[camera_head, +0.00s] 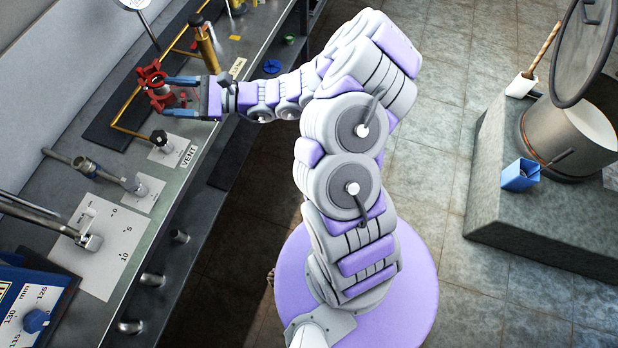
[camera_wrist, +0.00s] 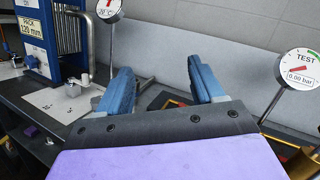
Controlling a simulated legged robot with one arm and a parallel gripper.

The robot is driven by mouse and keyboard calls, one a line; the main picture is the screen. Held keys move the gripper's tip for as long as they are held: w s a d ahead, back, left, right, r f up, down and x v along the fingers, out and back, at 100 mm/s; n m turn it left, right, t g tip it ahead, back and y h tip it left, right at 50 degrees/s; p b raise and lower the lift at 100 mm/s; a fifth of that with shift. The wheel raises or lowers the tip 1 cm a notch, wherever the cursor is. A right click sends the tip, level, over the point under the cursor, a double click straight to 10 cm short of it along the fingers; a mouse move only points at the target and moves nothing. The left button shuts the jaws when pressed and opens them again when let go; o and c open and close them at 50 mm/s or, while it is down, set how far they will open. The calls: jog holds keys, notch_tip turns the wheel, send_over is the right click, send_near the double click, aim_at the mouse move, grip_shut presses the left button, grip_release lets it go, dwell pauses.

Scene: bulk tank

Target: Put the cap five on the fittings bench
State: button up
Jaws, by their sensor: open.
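My gripper (camera_head: 168,95) is open above the long grey bench (camera_head: 205,150). Its blue fingers are spread and also show in the wrist view (camera_wrist: 162,85), with no object seen held between them there. In the head view red fittings (camera_head: 151,76) show by the fingertips; whether they touch I cannot tell. No part is legibly marked as cap five, so I cannot tell which it is. A blue round part (camera_head: 272,66) and a small green part (camera_head: 289,40) lie toward the bench's far end. No label names the fittings bench.
A brass cylinder (camera_head: 207,48) and yellow pipe (camera_head: 128,108) stand near my gripper. A TEST gauge (camera_wrist: 301,70) is on the right in the wrist view, a blue pack stand (camera_wrist: 62,40) on the left. A grey plinth (camera_head: 545,225) is across the open floor.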

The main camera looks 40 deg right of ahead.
jog(key=s+a+r+n+g+y, duration=0.1)
jog(key=s+a+r+n+g, duration=0.75)
jog(key=s, duration=0.25)
jog(key=s+n+g+h, duration=0.55)
jog(key=s+n, duration=0.25)
jog(key=s, duration=0.5)
jog(key=s+d+f+n+t+h, duration=0.1)
jog(key=s+d+h, duration=0.5)
jog(key=d, duration=0.4)
jog(key=s+d+f+n+t+h, duration=0.1)
jog(key=s+d+n+h, duration=0.1)
jog(key=s+d+h, duration=0.5)
jog(key=d, duration=0.2)
jog(key=shift+s+d+f, duration=0.25)
jog(key=shift+d+f, duration=0.1)
